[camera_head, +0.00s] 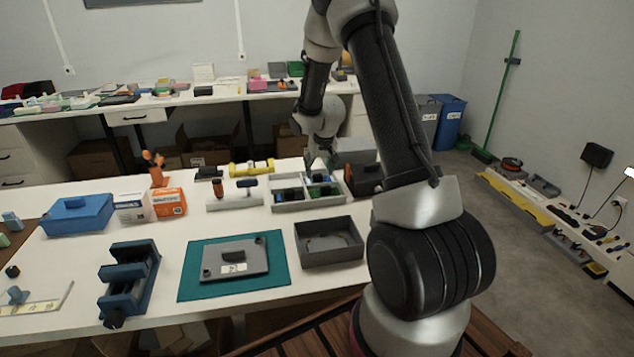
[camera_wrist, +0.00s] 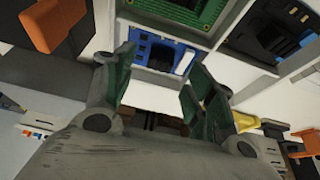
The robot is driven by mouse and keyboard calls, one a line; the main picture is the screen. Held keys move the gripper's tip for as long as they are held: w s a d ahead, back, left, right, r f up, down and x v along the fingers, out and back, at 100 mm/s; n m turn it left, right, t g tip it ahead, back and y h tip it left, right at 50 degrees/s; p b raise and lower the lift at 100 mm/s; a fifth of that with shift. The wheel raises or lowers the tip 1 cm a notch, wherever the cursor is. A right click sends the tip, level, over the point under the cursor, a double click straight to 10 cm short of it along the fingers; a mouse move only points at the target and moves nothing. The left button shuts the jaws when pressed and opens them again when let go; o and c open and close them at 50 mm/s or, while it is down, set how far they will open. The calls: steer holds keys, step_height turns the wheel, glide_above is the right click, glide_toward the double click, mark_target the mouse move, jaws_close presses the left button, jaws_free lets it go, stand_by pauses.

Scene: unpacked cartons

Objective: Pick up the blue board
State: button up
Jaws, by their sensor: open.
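The blue board (camera_wrist: 152,52) lies in a compartment of the light divided tray (camera_head: 274,207), beside a green board (camera_wrist: 182,10). In the head view the blue board shows only as a small patch just under my gripper, partly hidden by it. My gripper (camera_head: 316,163) points down over the back right of the tray. In the wrist view my gripper (camera_wrist: 158,80) is open, its two green-lined fingers apart with the blue board between and just beyond their tips. I see no clear contact with the board.
Another dark and blue board (camera_wrist: 265,30) lies in the neighbouring compartment. A dark bin with an orange item (camera_head: 365,178) stands close on the right.

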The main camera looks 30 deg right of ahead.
mark_target(318, 175)
steer(key=shift+x, duration=1.95)
steer(key=c, duration=1.2)
